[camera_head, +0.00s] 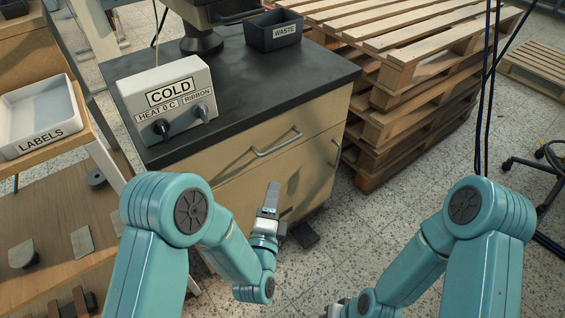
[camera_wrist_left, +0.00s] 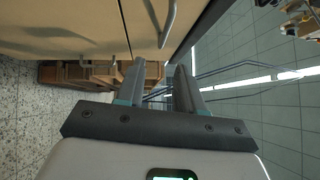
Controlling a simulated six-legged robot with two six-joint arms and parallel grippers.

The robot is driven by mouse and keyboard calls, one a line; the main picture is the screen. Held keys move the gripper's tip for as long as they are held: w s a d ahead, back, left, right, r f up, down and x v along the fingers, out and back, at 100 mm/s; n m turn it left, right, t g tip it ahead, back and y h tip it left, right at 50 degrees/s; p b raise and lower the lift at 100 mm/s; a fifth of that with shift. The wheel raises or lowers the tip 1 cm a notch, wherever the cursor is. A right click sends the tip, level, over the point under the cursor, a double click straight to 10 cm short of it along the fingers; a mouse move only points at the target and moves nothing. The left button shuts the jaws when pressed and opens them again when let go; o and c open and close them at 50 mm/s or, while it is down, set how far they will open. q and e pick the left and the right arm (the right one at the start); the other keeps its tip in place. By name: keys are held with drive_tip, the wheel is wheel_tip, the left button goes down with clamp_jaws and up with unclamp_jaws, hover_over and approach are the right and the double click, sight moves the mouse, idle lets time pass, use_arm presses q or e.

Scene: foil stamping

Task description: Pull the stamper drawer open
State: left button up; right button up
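The stamper drawer (camera_head: 228,171) is a wooden front below the black top of the cabinet and sits flush with it. Its metal bar handle (camera_head: 277,143) shows near the middle of the front. My left gripper (camera_head: 271,190) is in front of the cabinet, below the handle and apart from it. In the left wrist view the two fingers (camera_wrist_left: 161,82) stand apart with nothing between them. The handle (camera_wrist_left: 169,22) is beyond the fingertips there, near the top edge.
A control box (camera_head: 168,98) marked COLD and a dark WASTE bin (camera_head: 273,32) stand on the black top. Wooden pallets (camera_head: 400,85) are stacked to the right. A shelf with a LABELS tray (camera_head: 38,112) is at left. The floor between my arms is clear.

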sight(283, 143)
use_arm(q)
drive_tip(key=w+d+r, duration=0.1)
drive_tip(key=w, duration=0.4)
drive_tip(key=w+b, duration=0.1)
drive_tip(key=w, duration=0.4)
drive_tip(key=w+d+r+b, duration=0.1)
drive_tip(key=w, duration=0.4)
drive_tip(key=shift+w+d+r, duration=0.3)
drive_tip(key=shift+w, duration=0.05)
drive_tip(key=shift+c, duration=0.3)
clamp_jaws()
